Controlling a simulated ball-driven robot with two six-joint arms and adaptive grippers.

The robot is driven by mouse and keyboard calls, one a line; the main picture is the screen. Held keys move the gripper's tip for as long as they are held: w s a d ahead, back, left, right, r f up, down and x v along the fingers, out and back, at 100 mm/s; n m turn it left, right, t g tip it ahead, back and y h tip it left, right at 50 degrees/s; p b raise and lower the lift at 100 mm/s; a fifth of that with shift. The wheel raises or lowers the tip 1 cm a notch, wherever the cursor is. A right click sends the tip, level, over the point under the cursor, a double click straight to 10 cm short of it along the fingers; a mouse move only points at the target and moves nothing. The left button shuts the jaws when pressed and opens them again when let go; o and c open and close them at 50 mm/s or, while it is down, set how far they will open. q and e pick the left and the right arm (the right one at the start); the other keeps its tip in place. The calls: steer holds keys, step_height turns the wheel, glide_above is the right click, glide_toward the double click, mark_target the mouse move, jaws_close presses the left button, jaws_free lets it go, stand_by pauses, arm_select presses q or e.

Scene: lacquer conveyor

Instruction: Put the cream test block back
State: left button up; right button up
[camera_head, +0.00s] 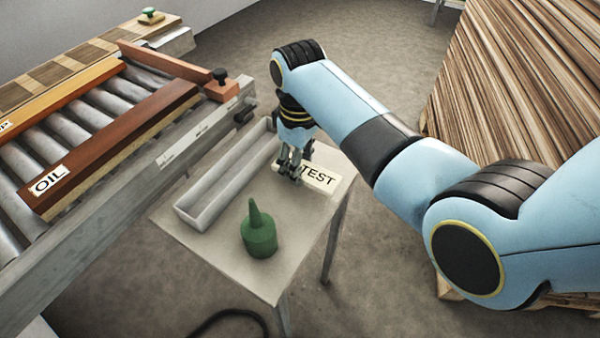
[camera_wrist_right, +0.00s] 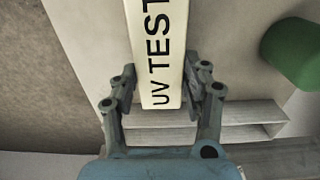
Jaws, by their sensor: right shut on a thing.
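The cream test block (camera_head: 321,178) is at the right side of the small table, with the word TEST showing. In the right wrist view the cream block (camera_wrist_right: 152,45) reads UV TEST and lies lengthwise between my fingers. My right gripper (camera_head: 290,172) is shut on its near end, with a fingertip on each side (camera_wrist_right: 160,88). The head view does not show clearly whether the block rests on the table or is just above it. My left gripper is not in view.
A long empty pale tray (camera_head: 188,219) lies left of the block on the small table (camera_head: 200,247). A green pointed bottle (camera_head: 259,234) stands at the table's front. The roller conveyor (camera_head: 175,155) with an OIL-labelled board (camera_head: 110,140) is at left; stacked boards (camera_head: 520,80) at right.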

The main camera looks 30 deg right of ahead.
steer(key=shift+f, duration=1.65)
steer(key=o, duration=1.3)
steer(key=shift+f, duration=0.1)
step_height(320, 180, up, 12)
steer(key=shift+r+p, duration=0.15)
steer(key=shift+p, duration=0.4)
steer(key=shift+s+d, duration=0.1)
